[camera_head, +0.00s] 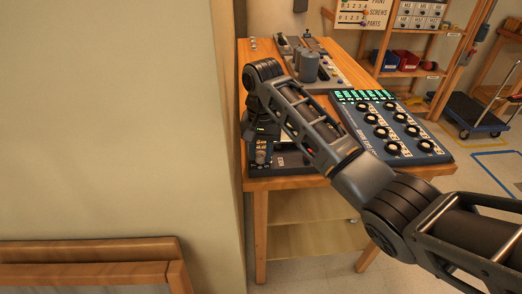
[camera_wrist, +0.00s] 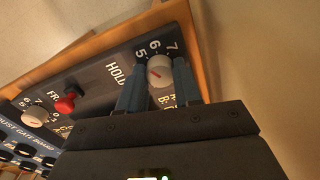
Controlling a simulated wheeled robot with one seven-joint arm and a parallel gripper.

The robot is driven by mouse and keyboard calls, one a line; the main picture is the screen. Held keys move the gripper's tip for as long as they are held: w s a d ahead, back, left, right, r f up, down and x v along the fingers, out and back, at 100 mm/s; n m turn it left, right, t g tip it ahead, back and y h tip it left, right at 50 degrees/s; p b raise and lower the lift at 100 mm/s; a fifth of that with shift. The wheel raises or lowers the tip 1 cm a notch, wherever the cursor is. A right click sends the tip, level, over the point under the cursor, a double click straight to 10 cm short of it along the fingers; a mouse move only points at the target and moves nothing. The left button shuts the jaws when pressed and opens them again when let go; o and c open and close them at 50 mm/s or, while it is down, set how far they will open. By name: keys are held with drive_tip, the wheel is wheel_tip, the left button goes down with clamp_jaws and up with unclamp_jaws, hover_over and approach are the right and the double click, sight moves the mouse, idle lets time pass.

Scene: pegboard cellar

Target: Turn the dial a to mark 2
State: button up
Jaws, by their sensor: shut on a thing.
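In the wrist view, my gripper (camera_wrist: 160,69) has its two blue fingers on either side of a pale round dial (camera_wrist: 158,73) and is shut on it. A short red pointer on the dial's face slants to the upper left in the picture, roughly toward the 5. The marks 5, 6 and 7 show above it; the lower marks are hidden by my gripper. I cannot read which letter this dial bears. A second pale dial (camera_wrist: 33,115) with a red pointer sits on the same dark panel (camera_wrist: 98,84) to the left. In the head view my arm hides the dials.
A red button (camera_wrist: 65,105) stands between the two dials. A wooden edge and a wall lie close behind the panel. On the wooden table (camera_head: 310,182), a blue console (camera_head: 378,128) with several black knobs stands to the right, and a grey device (camera_head: 306,66) stands behind my arm.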

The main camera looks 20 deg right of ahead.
drive_tip(key=shift+r+n+p, duration=0.1)
drive_tip(key=shift+n+p, duration=0.3)
drive_tip(key=shift+c, duration=0.3)
drive_tip(key=shift+n+p, duration=0.5)
drive_tip(key=shift+n, duration=0.1)
drive_tip(key=n+p, duration=0.2)
drive_tip(key=n, duration=0.1)
drive_tip(key=n+p, duration=0.1)
drive_tip(key=n, duration=1.1)
drive_tip(key=shift+w, duration=0.1)
drive_tip(key=n, duration=0.6)
drive_tip(key=shift+n, duration=0.4)
drive_tip(key=o, duration=1)
